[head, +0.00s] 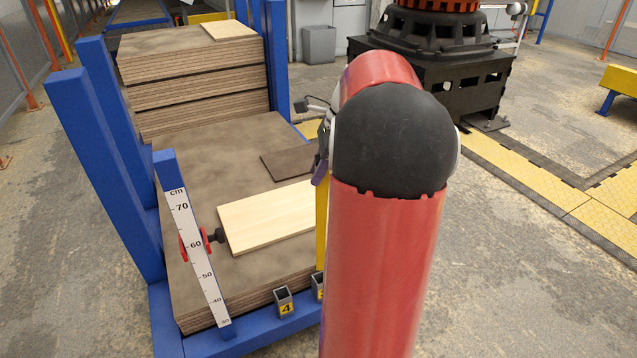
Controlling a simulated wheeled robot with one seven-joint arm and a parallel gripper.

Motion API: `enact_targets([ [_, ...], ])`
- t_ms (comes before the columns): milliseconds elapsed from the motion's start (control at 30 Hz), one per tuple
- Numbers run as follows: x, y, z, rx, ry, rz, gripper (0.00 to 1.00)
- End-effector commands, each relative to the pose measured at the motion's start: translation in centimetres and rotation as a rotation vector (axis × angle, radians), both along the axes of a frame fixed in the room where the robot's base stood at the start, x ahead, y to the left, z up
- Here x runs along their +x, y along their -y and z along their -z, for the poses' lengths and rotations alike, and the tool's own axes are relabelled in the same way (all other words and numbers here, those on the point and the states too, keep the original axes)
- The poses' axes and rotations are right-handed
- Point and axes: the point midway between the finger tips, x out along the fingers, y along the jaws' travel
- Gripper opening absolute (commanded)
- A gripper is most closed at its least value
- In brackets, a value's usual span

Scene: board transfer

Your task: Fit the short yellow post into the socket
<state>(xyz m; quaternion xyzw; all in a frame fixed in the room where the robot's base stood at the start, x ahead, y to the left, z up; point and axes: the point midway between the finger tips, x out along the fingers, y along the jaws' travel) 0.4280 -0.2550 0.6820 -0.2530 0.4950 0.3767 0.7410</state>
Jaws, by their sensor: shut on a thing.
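My gripper (321,168) shows only as a sliver at the left edge of my red and black arm. It is shut on the yellow post (321,215), which hangs upright below it. My arm hides the right part of the post, so its full length and width cannot be told. A grey square socket (318,288) with a yellow label sits on the front blue rail, partly behind my arm. The post's lower end is at or just above this socket; I cannot tell whether it is inside. A second open socket (285,303), labelled 4, stands empty to the left.
A stack of brown boards (210,170) fills the blue frame (105,160). A pale board (265,220) and a dark board (287,162) lie on top. A white cm scale (197,250) stands at the front left. A red-handled clamp (193,243) is beside it.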

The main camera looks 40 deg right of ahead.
Motion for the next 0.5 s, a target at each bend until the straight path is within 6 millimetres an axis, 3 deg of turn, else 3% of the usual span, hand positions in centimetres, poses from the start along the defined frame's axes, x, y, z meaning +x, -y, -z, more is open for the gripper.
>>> enact_targets([
  [200,0.0,0.0,3.3,0.003,-0.002,0.001,0.00],
  [500,0.0,0.0,3.4,0.002,-0.001,-0.001,0.00],
])
